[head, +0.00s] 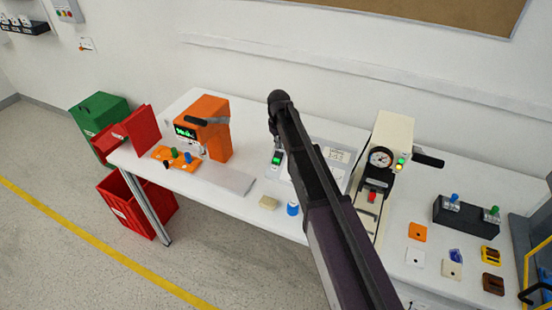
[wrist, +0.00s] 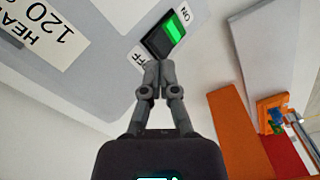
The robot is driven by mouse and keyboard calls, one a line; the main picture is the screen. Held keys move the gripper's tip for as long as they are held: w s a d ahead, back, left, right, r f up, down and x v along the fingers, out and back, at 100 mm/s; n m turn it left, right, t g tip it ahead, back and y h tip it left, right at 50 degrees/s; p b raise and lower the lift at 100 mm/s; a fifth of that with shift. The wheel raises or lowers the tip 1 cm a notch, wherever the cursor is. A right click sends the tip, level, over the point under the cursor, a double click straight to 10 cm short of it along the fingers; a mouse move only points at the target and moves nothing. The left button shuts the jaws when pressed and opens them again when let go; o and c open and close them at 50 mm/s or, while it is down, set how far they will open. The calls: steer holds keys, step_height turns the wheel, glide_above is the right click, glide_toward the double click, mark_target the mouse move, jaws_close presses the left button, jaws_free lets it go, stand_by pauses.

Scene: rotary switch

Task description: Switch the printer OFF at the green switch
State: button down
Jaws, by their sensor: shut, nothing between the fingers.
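The green switch (wrist: 166,34) is a rocker in a black frame on a grey panel (wrist: 97,62). Its bright green half lies toward the ON label (wrist: 185,14); its dark half lies toward the partly hidden OFF label (wrist: 139,58). In the head view the switch (head: 276,158) shows on the panel beside my arm. My gripper (wrist: 152,66) is shut and empty. Its fingertips are at the OFF end, just below the dark half in the wrist view; I cannot tell whether they touch it. I cannot tell which machine is the printer.
An orange machine (head: 217,146) with a green display stands left of the panel, and a cream machine (head: 392,135) with a gauge stands right. A blue-capped item (head: 292,208) and a beige block (head: 268,202) lie at the table's front edge. Red bins (head: 136,203) stand left.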

mark_target(278, 153)
steer(key=shift+f+b, duration=1.35)
stand_by(1.4)
steer(key=shift+r, duration=0.15)
steer(key=shift+r+p, duration=3.4)
steer(key=shift+p, duration=0.15)
steer(key=s+d+m, duration=0.8)
steer(key=s+d, duration=1.4)
steer(key=s, duration=0.4)
steer(key=shift+d, duration=0.3)
